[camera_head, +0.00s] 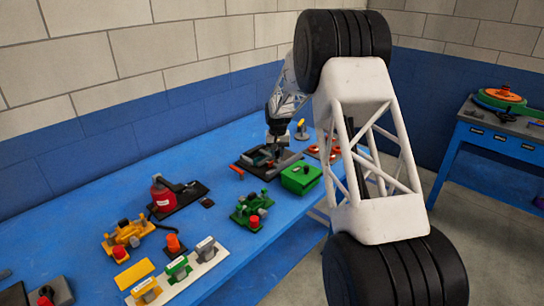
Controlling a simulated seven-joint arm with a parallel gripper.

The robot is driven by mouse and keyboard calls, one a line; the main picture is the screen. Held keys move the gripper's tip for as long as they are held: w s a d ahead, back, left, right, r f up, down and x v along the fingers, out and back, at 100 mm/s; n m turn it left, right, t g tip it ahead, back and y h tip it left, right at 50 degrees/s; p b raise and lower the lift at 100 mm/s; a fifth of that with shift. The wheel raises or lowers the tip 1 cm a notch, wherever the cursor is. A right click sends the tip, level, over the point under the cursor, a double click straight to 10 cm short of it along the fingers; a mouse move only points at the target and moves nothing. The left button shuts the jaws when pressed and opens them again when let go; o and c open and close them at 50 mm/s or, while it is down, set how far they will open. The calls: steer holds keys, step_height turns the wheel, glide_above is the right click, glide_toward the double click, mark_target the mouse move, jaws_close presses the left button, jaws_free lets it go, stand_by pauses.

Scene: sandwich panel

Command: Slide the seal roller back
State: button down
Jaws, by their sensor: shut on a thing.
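My gripper (275,143) is small in the picture, at the far part of the blue bench. It points down over a dark tray-like fixture (257,169) and is shut on a part of it, which I take to be the seal roller. The gripper and shadow hide most of that part, so its shape and exact position on the fixture are unclear. A short red handle (237,170) sticks out at the fixture's left edge.
A green box (300,178) stands close in front and right of the fixture. My arm covers the right-hand middle of the view.

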steer(key=w+d, duration=0.9)
steer(key=shift+w+d, duration=0.25)
steer(key=c, duration=1.2)
jaws_free()
steer(key=shift+d, duration=0.1)
steer(key=shift+o, duration=1.3)
step_height(320, 180, up, 8)
steer(key=shift+f, duration=0.1)
